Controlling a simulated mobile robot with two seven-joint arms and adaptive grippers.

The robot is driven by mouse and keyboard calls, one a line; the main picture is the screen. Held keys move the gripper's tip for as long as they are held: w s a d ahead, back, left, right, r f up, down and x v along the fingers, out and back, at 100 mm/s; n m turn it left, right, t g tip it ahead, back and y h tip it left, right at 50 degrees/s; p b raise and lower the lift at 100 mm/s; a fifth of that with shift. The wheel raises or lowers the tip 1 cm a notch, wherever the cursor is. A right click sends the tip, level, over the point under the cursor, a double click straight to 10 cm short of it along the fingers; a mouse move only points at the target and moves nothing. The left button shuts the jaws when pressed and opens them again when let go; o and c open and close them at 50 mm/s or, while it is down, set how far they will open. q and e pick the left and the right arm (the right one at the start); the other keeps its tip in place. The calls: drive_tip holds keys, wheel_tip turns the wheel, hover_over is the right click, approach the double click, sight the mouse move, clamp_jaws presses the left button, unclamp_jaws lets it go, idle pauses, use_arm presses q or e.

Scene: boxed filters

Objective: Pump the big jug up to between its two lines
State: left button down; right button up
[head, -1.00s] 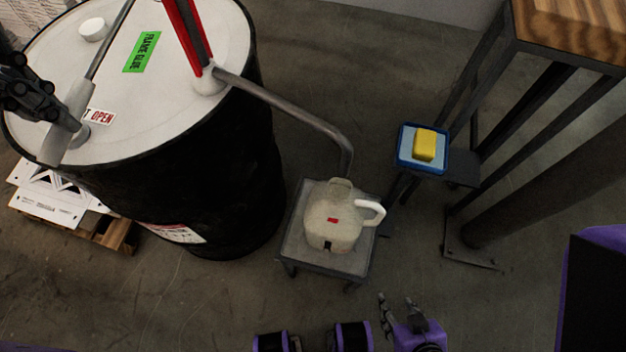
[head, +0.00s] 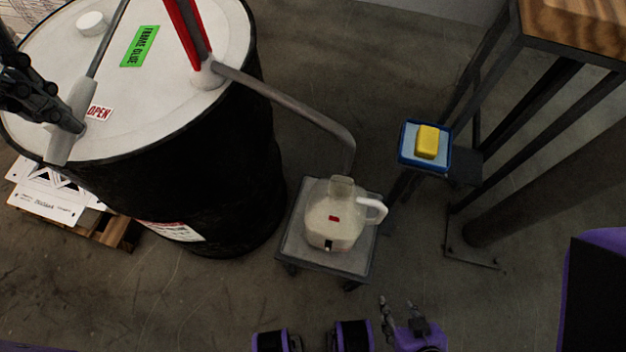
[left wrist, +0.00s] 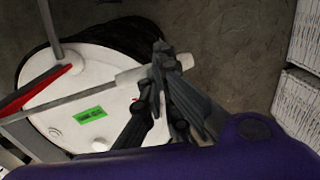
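The big jug (head: 332,215), pale and translucent with a white side handle, stands upright on a small grey stand. It has a red mark and a lower dark mark; I cannot clearly tell its liquid level. The pump's grey spout pipe (head: 290,104) bends down at the jug's mouth. The pump handle's pale grip (head: 72,118) is over the drum's left side. My left gripper (head: 72,125) is at this grip; in the left wrist view its dark fingers (left wrist: 168,62) appear closed around the grip (left wrist: 140,76). My right gripper (head: 400,307) is open and empty below the jug.
The black drum (head: 190,185) with a white lid fills the left. A blue tray (head: 408,160) with a yellow sponge (head: 428,142) is right of the jug. A wood-topped table (head: 575,30) stands at the upper right.

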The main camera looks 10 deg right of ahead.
use_arm(q)
wheel_tip(320, 180, up, 16)
drive_tip(key=p, duration=0.5)
drive_tip(key=shift+f+p, duration=0.2)
drive_tip(key=shift+p, duration=0.2)
use_arm(e)
drive_tip(key=w+r+t, duration=0.1)
drive_tip(key=w+r, duration=0.2)
drive_tip(key=r, duration=0.4)
drive_tip(key=shift+w, duration=0.4)
drive_tip(key=shift+s, duration=0.1)
